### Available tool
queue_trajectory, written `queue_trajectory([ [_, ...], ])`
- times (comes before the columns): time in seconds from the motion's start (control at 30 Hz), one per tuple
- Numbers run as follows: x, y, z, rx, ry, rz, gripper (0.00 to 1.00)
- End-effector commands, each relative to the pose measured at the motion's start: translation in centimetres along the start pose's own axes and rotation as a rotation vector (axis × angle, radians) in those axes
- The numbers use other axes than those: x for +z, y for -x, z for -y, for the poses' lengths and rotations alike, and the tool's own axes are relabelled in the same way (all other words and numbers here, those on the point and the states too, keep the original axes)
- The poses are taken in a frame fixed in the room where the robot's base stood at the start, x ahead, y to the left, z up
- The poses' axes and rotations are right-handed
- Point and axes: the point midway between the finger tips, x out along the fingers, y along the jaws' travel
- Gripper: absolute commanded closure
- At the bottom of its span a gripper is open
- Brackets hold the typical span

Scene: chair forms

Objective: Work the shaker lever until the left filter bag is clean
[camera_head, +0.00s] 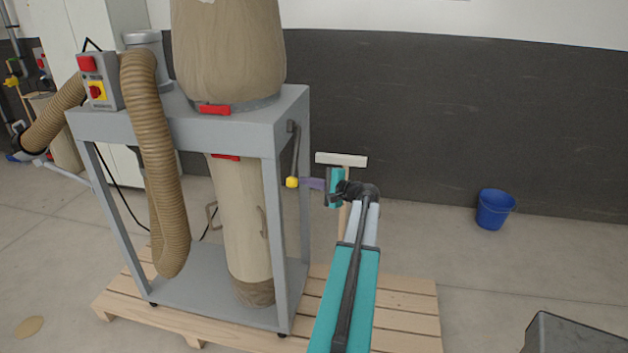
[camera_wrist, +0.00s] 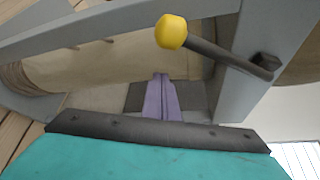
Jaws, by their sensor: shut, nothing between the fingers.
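The shaker lever (camera_head: 296,150) is a dark rod on the right side of the grey machine frame, hanging down to a yellow knob (camera_head: 292,182). In the wrist view the lever (camera_wrist: 228,56) runs from its pivot at right to the yellow knob (camera_wrist: 171,31). My gripper (camera_head: 303,184) has purple fingers, shut and empty, just right of the knob in the head view. In the wrist view the fingertips (camera_wrist: 161,77) are below the knob, with a gap in the picture; contact is not visible. One brown upper filter bag (camera_head: 228,50) shows, its top cut off.
A lower collection bag (camera_head: 240,220) hangs inside the frame. A ribbed hose (camera_head: 157,165) and a switch box (camera_head: 97,82) are on the left. The machine stands on a wooden pallet (camera_head: 405,310). A blue bucket (camera_head: 495,209) stands by the wall; floor between is clear.

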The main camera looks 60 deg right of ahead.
Motion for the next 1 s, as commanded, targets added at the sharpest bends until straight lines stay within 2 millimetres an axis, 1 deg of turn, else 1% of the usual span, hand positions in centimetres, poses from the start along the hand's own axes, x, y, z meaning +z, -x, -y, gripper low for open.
queue_trajectory([
  [0.03,0.0,-0.6,0.2,0.001,-0.001,0.001,1.00],
  [0.1,0.7,-0.1,0.1,0.000,0.000,0.001,1.00],
  [0.53,3.5,0.8,0.1,0.000,0.001,0.002,1.00],
  [0.7,3.9,0.9,0.0,0.000,0.001,0.003,1.00],
  [1.0,3.9,0.9,0.0,0.001,0.001,0.003,1.00],
])
